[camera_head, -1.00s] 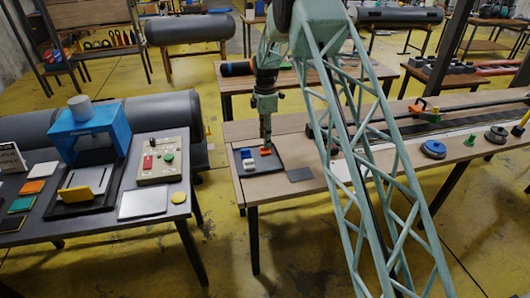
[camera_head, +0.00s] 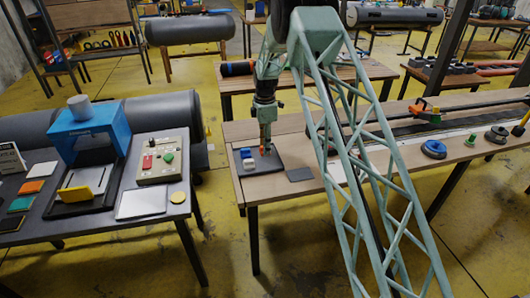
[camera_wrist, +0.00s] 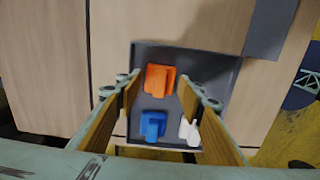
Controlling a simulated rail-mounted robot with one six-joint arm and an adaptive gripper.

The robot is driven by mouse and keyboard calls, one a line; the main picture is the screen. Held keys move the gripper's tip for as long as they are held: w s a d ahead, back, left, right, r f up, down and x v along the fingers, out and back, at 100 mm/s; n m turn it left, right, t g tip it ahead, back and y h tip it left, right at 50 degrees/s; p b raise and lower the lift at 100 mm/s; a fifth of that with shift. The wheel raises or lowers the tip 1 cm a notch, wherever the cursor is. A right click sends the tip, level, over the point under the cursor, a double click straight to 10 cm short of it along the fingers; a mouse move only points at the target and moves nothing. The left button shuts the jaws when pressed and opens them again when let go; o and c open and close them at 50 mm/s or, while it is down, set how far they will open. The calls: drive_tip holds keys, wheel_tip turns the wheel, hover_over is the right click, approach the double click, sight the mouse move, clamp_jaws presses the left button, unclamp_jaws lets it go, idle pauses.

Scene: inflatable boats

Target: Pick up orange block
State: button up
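The orange block (camera_wrist: 160,79) lies in a dark tray (camera_wrist: 217,75), apart from the other blocks. In the head view it is mostly hidden by my fingers. A blue block (camera_wrist: 153,125) and a white block (camera_wrist: 188,131) lie in the same tray; in the head view they show left of my gripper (camera_head: 265,147). My gripper (camera_wrist: 159,90) points down over the tray. In the wrist view its two fingers stand apart, to the left and right of the orange block, with nothing gripped. The exact height gap to the block cannot be told.
The tray is on a wooden table (camera_head: 225,132), with a dark flat pad (camera_head: 299,174) to its right. A round blue-rimmed item (camera_head: 433,149) and a long rail lie farther right. A separate table at left carries a blue press (camera_head: 90,127) and a control box (camera_head: 163,157).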

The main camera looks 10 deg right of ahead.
drive_tip(key=shift+f, duration=0.65)
drive_tip(key=c, duration=0.6)
drive_tip(key=shift+r, duration=0.1)
drive_tip(key=shift+c, duration=0.2)
drive_tip(key=shift+r, duration=1.55)
drive_tip(key=shift+s+r, duration=0.1)
drive_tip(key=shift+r, duration=0.1)
drive_tip(key=s, duration=0.5)
drive_tip(key=s+d+r, duration=0.1)
drive_tip(key=s, duration=0.4)
drive_tip(key=s+d+p, duration=0.1)
drive_tip(key=s, duration=0.4)
drive_tip(key=shift+s+d+r, duration=0.15)
drive_tip(key=shift+s+r, duration=0.05)
drive_tip(key=shift+s, duration=0.15)
